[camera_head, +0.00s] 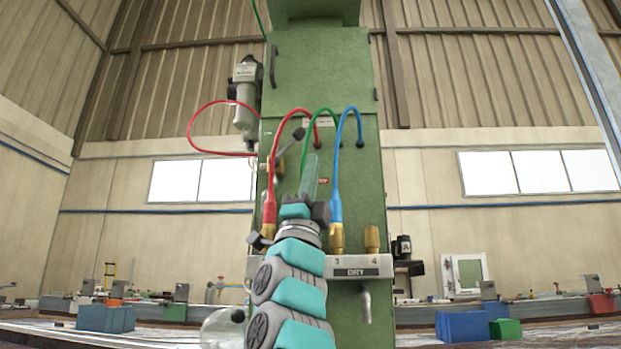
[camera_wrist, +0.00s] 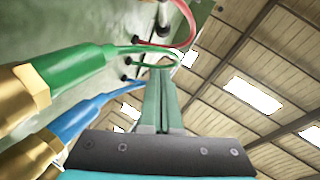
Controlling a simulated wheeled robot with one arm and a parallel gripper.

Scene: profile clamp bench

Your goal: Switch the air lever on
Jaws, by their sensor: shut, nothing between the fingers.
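In the head view, a lever with a black knob (camera_head: 299,134) slants up and right from a brass valve (camera_head: 268,162) on the green cabinet's left side. It looks like the air lever, though I see no label naming it. My gripper (camera_head: 312,160) points upward in front of the cabinet, its fingers together and empty. It appears just right of and below the knob; the depth gap is unclear. In the wrist view, my gripper (camera_wrist: 164,88) shows two green fingers pressed together.
Red (camera_head: 270,190), green (camera_head: 322,112) and blue hoses (camera_head: 336,190) arch close around my gripper. The green (camera_wrist: 75,67) and blue hoses (camera_wrist: 85,117) are near in the wrist view. A manifold marked DRY (camera_head: 358,272) and the cabinet (camera_head: 350,60) stand behind.

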